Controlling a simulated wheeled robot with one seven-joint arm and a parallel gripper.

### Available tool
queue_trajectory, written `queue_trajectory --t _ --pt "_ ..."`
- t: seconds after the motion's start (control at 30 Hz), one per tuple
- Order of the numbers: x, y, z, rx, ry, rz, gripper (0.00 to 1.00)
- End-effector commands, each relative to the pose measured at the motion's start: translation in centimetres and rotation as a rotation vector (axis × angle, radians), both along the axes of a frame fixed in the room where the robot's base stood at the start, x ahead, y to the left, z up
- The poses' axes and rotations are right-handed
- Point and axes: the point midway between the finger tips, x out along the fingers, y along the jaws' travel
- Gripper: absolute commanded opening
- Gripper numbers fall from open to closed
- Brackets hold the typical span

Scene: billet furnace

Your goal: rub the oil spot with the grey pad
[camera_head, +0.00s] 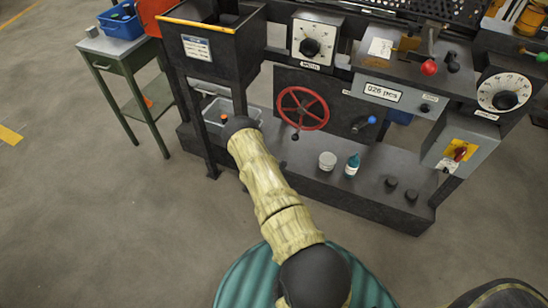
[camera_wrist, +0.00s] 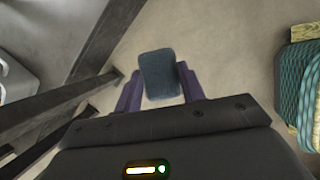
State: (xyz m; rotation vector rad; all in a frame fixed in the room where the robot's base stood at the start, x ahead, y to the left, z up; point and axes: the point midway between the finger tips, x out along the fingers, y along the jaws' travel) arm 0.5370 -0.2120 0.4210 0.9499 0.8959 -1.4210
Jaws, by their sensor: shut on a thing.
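The grey pad (camera_wrist: 159,75), dark blue-grey with rounded corners, is held between the two purple fingers of my gripper (camera_wrist: 158,84) in the wrist view. My gripper is shut on it, and pale concrete floor shows beyond the pad. In the head view my arm reaches toward the machine's left legs, and its far end and the gripper are hidden. I cannot make out an oil spot in either view.
The furnace machine has a dark base shelf (camera_head: 390,178) with a white tub (camera_head: 327,161) and a teal bottle (camera_head: 352,165). A red handwheel (camera_head: 303,108) is above it. A grey bin (camera_head: 212,113) sits by the left legs. A green side table (camera_head: 122,62) stands left. Floor at left is clear.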

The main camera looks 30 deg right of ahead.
Motion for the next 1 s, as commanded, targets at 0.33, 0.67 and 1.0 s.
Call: queue_trajectory --t 0.33,0.67,1.0 --pt "-2.7 3.1 8.6 -0.002 0.000 -0.516 0.21" --pt "-6.6 12.0 17.7 -0.002 0.002 -1.113 0.21" --pt "-8.2 20.9 24.1 -0.002 0.000 -1.494 0.21"
